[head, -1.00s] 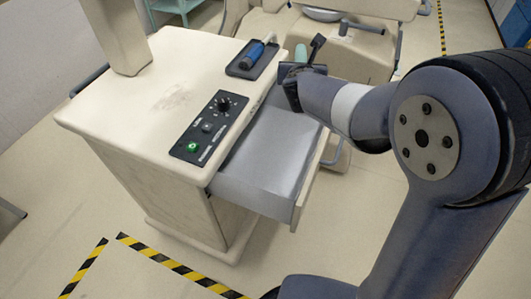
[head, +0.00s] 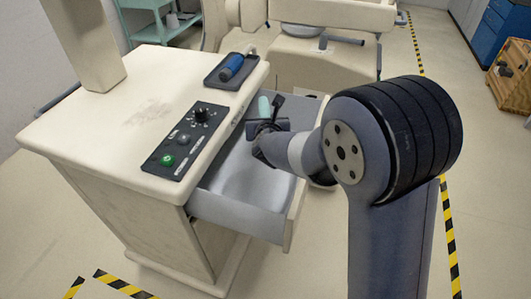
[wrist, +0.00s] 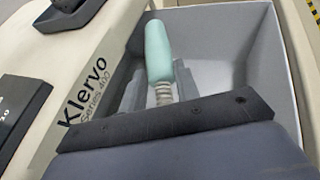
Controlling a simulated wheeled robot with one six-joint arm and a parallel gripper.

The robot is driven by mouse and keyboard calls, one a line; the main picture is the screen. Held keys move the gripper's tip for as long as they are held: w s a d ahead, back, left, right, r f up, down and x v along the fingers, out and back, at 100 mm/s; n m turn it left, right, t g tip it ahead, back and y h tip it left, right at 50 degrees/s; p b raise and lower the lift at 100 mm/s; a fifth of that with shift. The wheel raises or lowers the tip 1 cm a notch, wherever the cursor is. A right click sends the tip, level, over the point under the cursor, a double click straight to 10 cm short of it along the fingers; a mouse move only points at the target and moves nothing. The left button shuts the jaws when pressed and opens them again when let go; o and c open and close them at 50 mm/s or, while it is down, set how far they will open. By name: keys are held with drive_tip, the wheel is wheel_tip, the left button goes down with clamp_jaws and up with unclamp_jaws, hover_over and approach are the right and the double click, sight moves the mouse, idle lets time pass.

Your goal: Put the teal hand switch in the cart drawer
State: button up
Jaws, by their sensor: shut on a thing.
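The teal hand switch (wrist: 158,50) points up and away from my gripper in the wrist view, with a ribbed grey neck below its teal body. In the head view its teal end (head: 264,106) shows just beyond my gripper (head: 266,124). The cart drawer (head: 242,205) is pulled open on the cart's right side. The hand switch is over the far part of the drawer; its height above the floor is hard to tell. The visible drawer floor looks empty.
The cart top (head: 110,125) carries a control panel (head: 186,138) with a green button and a knob. The drawer's front panel (head: 293,215) stands near my arm. A cream chair-like unit is behind.

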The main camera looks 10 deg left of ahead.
wheel_tip(320, 180, down, 10)
drive_tip(key=shift+f, duration=0.25)
drive_tip(key=shift+f+b, duration=0.65)
drive_tip(key=shift+b, duration=0.9)
drive_tip(key=o, duration=1)
drive_tip(key=shift+r, duration=0.2)
drive_tip(key=r+p, duration=0.1)
drive_tip(key=p, duration=0.2)
drive_tip(key=shift+r, duration=0.25)
drive_tip(key=b+v, duration=0.1)
drive_tip(key=v, duration=0.6)
drive_tip(key=shift+s+b, duration=0.2)
drive_tip(key=shift+b, duration=0.1)
